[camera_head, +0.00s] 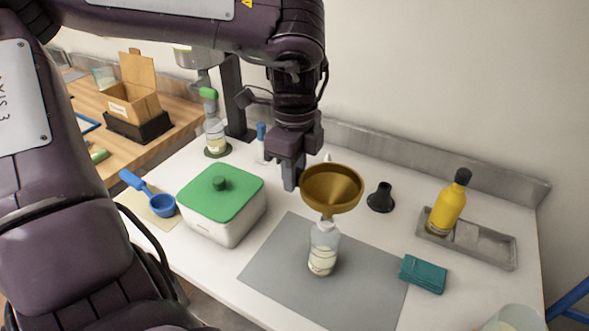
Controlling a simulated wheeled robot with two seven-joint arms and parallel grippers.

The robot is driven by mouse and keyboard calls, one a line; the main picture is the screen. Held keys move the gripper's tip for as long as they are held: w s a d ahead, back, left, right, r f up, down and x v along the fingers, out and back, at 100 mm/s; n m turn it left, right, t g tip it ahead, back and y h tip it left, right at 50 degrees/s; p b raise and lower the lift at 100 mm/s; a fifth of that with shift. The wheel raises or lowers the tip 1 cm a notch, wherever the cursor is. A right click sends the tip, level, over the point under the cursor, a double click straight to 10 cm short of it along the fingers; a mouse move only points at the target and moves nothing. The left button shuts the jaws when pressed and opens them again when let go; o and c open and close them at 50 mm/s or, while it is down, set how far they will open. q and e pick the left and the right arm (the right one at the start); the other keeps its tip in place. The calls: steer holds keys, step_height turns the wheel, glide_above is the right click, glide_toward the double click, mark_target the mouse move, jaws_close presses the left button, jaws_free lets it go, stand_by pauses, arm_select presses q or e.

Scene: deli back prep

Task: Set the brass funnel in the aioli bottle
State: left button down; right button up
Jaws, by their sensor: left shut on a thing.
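The brass funnel (332,187) is upright, with its wide mouth up, above the grey mat. My left gripper (299,176) is shut on its rim at the far left side. The aioli bottle (323,250), clear with a white top and pale contents, stands upright on the mat directly below the funnel. The funnel's narrow lower end meets the bottle's top in the picture. I cannot tell whether the stem is inside the neck or just above or in front of it. My right gripper is not in view.
A white tub with a green lid (221,192) stands left of the mat (270,258). A black cone-shaped piece (381,198) stands behind. A yellow bottle (448,205) stands in a grey tray (493,246) at right.

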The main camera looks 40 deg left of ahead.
arm_select(q)
steer(key=shift+f, duration=0.15)
steer(key=shift+f+b, duration=0.75)
steer(key=shift+b, duration=0.05)
steer(key=shift+f+b, duration=0.5)
steer(key=shift+f, duration=0.15)
steer(key=shift+r, duration=0.1)
steer(key=c, duration=1.1)
jaws_free()
steer(key=shift+o, duration=1.3)
steer(key=shift+r, duration=0.15)
steer(key=shift+r+p, duration=1.8)
steer(key=shift+r, duration=0.3)
